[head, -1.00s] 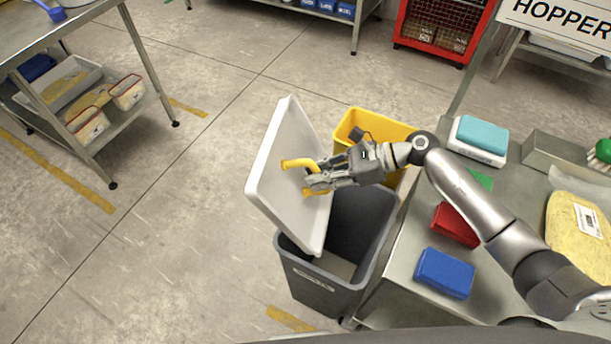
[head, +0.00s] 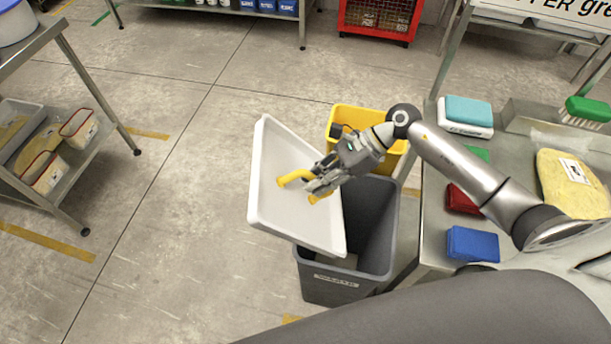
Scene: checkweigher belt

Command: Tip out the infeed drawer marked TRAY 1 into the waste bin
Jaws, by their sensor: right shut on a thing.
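My right gripper (head: 318,188) is shut on the handle. The drawer is steeply tilted, with its lower end over the left part of the dark grey waste bin (head: 372,225). The bin stands open on the floor, with a label on its front. The part of the bin's inside that shows looks empty, but the drawer hides some of it. No TRAY 1 marking is readable, and I cannot see any contents in the drawer. My left gripper is out of view.
A yellow bin (head: 343,120) stands right behind the waste bin. A steel table (head: 425,235) at right carries blue and red blocks, a bagged yellow product (head: 570,183) and a brush. A steel shelf (head: 75,165) stands at left. The floor between is clear.

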